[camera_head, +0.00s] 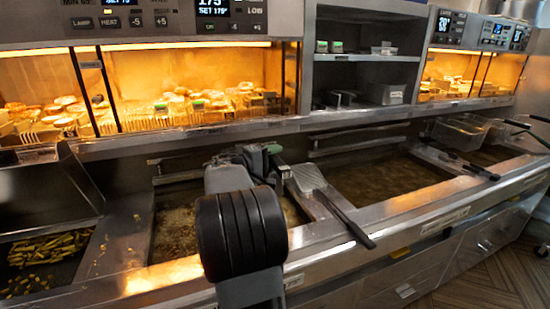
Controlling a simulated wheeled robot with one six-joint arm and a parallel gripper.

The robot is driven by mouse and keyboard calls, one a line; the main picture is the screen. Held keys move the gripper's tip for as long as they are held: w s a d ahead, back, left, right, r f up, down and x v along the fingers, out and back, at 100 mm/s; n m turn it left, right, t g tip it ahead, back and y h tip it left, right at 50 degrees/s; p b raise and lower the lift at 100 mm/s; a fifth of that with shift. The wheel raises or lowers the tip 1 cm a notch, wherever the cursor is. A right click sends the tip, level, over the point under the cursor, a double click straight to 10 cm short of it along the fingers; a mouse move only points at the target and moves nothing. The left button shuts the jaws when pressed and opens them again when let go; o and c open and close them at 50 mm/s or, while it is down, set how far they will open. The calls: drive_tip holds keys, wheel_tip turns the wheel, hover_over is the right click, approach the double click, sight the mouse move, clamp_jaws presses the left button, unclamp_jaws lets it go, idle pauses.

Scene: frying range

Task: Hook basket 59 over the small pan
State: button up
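My arm reaches over the left oil pan (176,232), which holds bubbling oil. My gripper (277,165) is small and partly hidden behind my own arm links near the pan's back right; I cannot tell whether it is open or shut. Two baskets hang at the far right: a pale one (460,130) and another (497,130) beside it, with dark handles. I cannot read a number 59 on either. A wider oil pan (385,182) lies in the middle, and a narrower one (488,156) lies at the right under the baskets. No label tells which is the small pan.
A flat metal scoop (309,178) lies across the divider, its dark handle over the front edge. Lit warming cabinets (200,85) stand behind. Wooden floor (490,280) is clear at front right.

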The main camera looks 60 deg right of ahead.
drive_tip(key=shift+o, duration=1)
drive_tip(key=b+v, duration=0.2)
drive_tip(key=v, duration=1.1)
drive_tip(key=shift+w+a, duration=0.2)
drive_tip(key=shift+a, duration=0.15)
